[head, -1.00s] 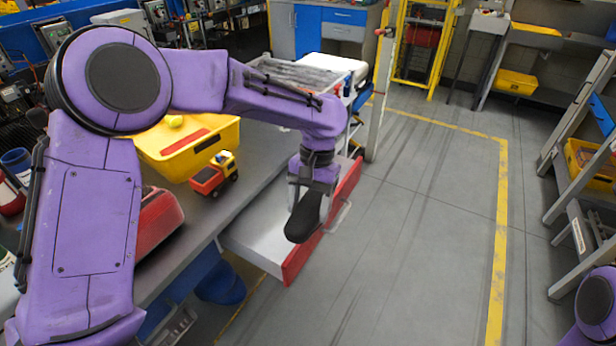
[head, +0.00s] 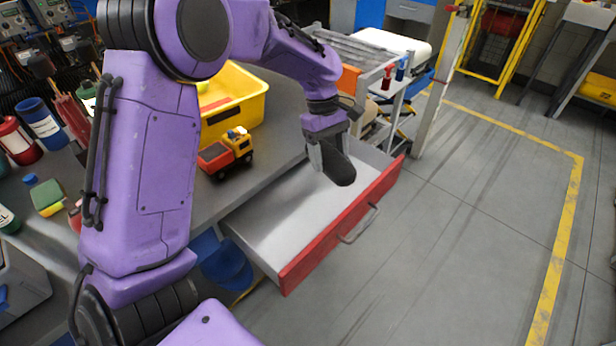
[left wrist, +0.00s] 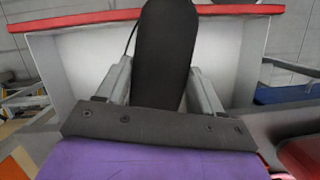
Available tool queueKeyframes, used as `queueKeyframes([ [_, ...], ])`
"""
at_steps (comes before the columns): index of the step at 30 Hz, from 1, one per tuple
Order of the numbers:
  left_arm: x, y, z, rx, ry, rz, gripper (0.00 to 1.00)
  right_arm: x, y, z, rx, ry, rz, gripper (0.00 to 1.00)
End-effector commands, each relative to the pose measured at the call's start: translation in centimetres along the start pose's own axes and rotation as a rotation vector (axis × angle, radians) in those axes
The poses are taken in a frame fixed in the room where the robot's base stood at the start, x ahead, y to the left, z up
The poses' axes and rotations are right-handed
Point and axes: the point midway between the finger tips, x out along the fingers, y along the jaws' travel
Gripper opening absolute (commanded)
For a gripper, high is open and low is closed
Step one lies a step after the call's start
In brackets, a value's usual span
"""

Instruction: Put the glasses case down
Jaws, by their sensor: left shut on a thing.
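The glasses case (head: 339,169) is a dark, elongated, rounded case. My left gripper (head: 329,155) is shut on it and holds it above the open drawer (head: 290,205). In the left wrist view the case (left wrist: 165,50) stands out between the two fingers of the gripper (left wrist: 160,85), with the drawer's red front edge (left wrist: 90,19) beyond it. The drawer has a pale, empty-looking floor and a red front with a handle. Part of its inside is hidden behind my gripper and the case. My right gripper is not in view.
The workbench (head: 270,140) beside the drawer bears a yellow bin (head: 238,105), a toy truck (head: 226,153) and several bottles. A rack cart (head: 385,105) stands behind the drawer. The grey floor at right is clear.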

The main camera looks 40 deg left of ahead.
Motion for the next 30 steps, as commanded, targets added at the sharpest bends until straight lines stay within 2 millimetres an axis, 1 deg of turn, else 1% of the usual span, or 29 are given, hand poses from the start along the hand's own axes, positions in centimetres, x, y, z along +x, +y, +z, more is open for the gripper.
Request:
queueKeyframes([
  [1, 0.3, 0.0, -1.2, -0.092, -0.001, 0.036, 0.34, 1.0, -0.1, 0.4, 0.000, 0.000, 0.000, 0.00],
  [3, 0.1, 0.0, -2.1, -0.185, -0.006, 0.067, 0.34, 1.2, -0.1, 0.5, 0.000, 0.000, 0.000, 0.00],
  [5, 0.4, 0.0, -2.6, -0.227, -0.010, 0.081, 0.34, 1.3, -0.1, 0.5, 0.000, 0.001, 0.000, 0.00],
  [8, 2.6, -0.1, -3.4, -0.241, -0.012, 0.082, 0.34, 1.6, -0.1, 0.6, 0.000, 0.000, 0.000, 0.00],
  [12, 6.9, -0.1, -4.7, -0.238, -0.011, 0.079, 0.34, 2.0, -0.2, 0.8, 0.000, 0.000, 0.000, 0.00],
  [15, 9.8, -0.1, -5.5, -0.237, -0.010, 0.080, 0.34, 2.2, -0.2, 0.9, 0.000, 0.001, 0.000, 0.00],
  [18, 12.0, -0.1, -6.1, -0.234, -0.011, 0.080, 0.34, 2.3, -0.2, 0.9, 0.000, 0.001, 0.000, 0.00],
  [23, 13.6, 0.0, -6.6, -0.232, -0.009, 0.083, 0.34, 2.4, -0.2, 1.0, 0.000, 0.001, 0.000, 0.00],
  [28, 16.3, 0.0, -7.4, -0.232, -0.010, 0.081, 0.34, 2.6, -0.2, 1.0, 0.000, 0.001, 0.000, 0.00],
  [30, 16.9, 0.0, -7.6, -0.233, -0.009, 0.082, 0.34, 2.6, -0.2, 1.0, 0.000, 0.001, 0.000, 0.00],
])
